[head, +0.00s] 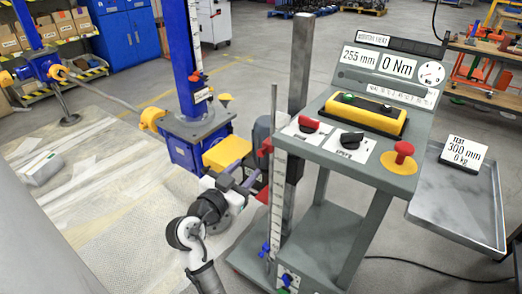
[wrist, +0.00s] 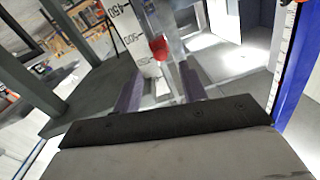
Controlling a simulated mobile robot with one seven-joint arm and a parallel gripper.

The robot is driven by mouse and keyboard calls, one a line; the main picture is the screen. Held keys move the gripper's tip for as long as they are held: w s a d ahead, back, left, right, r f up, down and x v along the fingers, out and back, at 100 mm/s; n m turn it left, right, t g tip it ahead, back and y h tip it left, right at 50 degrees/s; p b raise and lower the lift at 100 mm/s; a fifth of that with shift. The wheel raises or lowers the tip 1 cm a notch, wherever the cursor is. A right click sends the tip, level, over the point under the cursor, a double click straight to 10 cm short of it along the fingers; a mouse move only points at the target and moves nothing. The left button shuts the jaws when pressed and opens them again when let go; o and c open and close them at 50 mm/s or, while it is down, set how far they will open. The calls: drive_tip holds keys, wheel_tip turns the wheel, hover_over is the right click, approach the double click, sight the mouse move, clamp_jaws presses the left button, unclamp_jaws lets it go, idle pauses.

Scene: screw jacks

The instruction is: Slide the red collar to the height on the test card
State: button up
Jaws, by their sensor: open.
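The test card (head: 463,153) stands on the grey side tray and reads 300 mm, 0 kg. A red collar (head: 265,147) shows on the upright rod beside a white printed scale (head: 278,190), left of the console. My gripper (head: 254,180) is open and empty, its fingers reaching toward the rod slightly below the collar. In the wrist view the red collar (wrist: 158,47) appears between and just beyond the two purple fingers (wrist: 160,88), apart from them. Part of the scale (wrist: 127,32) shows behind, with 450 and 500 legible. The collar's exact reading cannot be told.
The console (head: 365,115) shows 255 mm and 0 Nm, with knobs and a red-topped button. A blue screw jack (head: 190,145) with a yellow part stands close left of my gripper. The tray (head: 455,208) is otherwise bare. Another blue jack (head: 45,65) stands far left.

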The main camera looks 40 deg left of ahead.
sight(259, 155)
drive_tip(key=w, duration=0.3)
drive_tip(key=w+p, duration=0.1)
drive_tip(key=w, duration=0.2)
drive_tip(key=w+p, duration=0.1)
drive_tip(key=w, duration=0.1)
drive_tip(key=shift+w+a, duration=0.3)
drive_tip(key=shift+w, duration=0.1)
clamp_jaws()
